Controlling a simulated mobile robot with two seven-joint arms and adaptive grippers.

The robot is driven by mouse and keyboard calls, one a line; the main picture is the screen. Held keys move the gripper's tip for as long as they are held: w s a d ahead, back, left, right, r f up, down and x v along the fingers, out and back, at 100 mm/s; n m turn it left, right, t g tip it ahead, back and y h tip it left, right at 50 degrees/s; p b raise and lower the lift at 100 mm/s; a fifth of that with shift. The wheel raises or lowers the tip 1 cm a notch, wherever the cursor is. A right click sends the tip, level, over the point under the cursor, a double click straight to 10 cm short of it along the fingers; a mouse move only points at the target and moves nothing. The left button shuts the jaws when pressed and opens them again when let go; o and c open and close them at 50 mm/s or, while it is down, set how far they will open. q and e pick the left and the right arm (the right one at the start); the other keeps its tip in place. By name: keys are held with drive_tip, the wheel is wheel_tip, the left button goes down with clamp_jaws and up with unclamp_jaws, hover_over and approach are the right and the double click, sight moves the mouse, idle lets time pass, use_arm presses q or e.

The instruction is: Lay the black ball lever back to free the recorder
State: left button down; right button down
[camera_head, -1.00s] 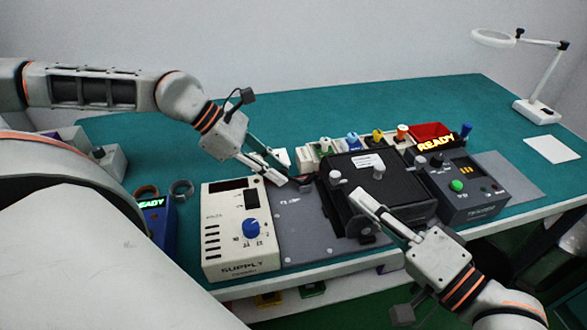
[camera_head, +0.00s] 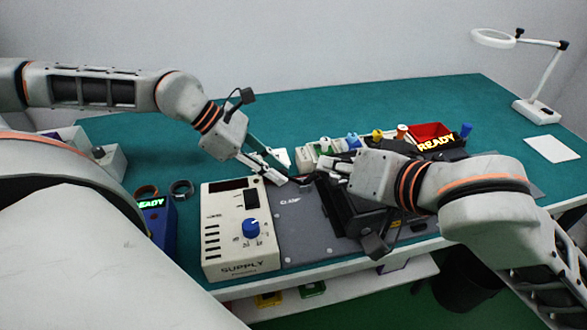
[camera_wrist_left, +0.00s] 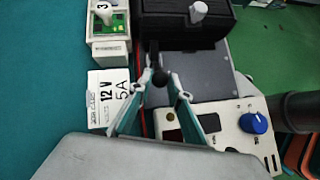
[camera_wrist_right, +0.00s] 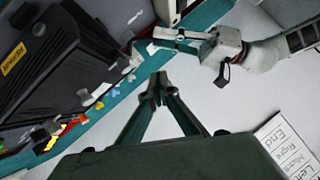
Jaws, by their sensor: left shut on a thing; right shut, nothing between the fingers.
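The black ball lever (camera_wrist_left: 160,77) shows in the left wrist view as a black ball on a short dark arm. My left gripper (camera_wrist_left: 161,74) is shut on the ball, at the near side of the black recorder (camera_wrist_left: 185,22). In the head view my left gripper (camera_head: 284,179) is at the grey plate's back edge, left of the recorder (camera_head: 340,205). My right gripper (camera_head: 332,172) is shut and empty above the recorder's left back part. It also shows shut in the right wrist view (camera_wrist_right: 160,88). My right arm hides much of the recorder.
The cream supply box (camera_head: 240,232) with a blue knob stands left of the grey plate (camera_head: 300,225). A magnifier lamp (camera_head: 535,108) stands far right.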

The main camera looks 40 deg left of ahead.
use_arm(q)
drive_tip(key=shift+w+r, duration=0.1)
use_arm(e)
drive_tip(key=x, duration=0.4)
drive_tip(key=s+f+x, duration=0.1)
drive_tip(key=x, duration=0.6)
drive_tip(key=shift+s+a+f, duration=0.1)
drive_tip(key=shift+f, duration=0.35)
drive_tip(key=shift+s+a+f, duration=0.1)
drive_tip(key=shift+a+f, duration=0.1)
drive_tip(key=shift+f, duration=0.25)
